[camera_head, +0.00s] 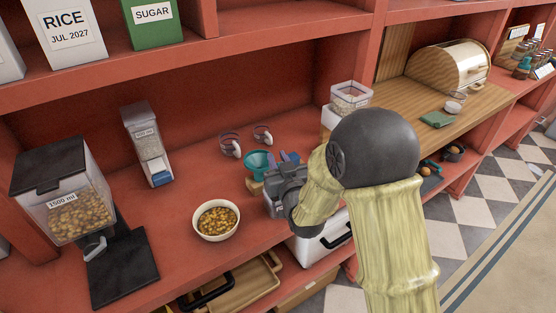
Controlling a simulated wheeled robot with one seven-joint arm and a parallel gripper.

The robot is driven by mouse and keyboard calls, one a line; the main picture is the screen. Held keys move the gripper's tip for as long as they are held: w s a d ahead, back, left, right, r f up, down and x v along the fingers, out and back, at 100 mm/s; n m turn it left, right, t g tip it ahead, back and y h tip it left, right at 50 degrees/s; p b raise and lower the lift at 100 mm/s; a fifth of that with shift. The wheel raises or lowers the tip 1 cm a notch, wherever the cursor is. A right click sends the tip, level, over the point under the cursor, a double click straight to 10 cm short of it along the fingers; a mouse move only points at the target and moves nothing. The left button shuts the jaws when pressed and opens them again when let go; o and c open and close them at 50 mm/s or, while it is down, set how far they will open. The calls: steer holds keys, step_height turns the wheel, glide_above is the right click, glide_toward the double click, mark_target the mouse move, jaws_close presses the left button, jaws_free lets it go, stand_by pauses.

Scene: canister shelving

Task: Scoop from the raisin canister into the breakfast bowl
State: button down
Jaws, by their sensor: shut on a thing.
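A white bowl (198,228) stands on the red shelf in the head view, holding yellow-brown pieces. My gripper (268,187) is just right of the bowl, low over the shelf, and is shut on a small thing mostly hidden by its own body. A tan bit (253,187) shows at the gripper's tip; I cannot tell if it is part of the held thing. A clear canister (350,97) with pale contents and a label stands behind my arm, partly hidden. I cannot read its label, and no canister is clearly marked as raisins.
A teal funnel-like cup (258,162) is close behind the gripper. Two clear cups (230,145) stand farther back. A dispenser marked 1500 ml (62,195) with a black base (122,268) and a slimmer dispenser (146,145) stand left. Shelf between slim dispenser and bowl is clear.

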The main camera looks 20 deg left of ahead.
steer(key=shift+r, duration=0.1)
step_height(320, 180, up, 10)
steer(key=p, duration=0.4)
steer(key=shift+p, duration=0.4)
stand_by(1.1)
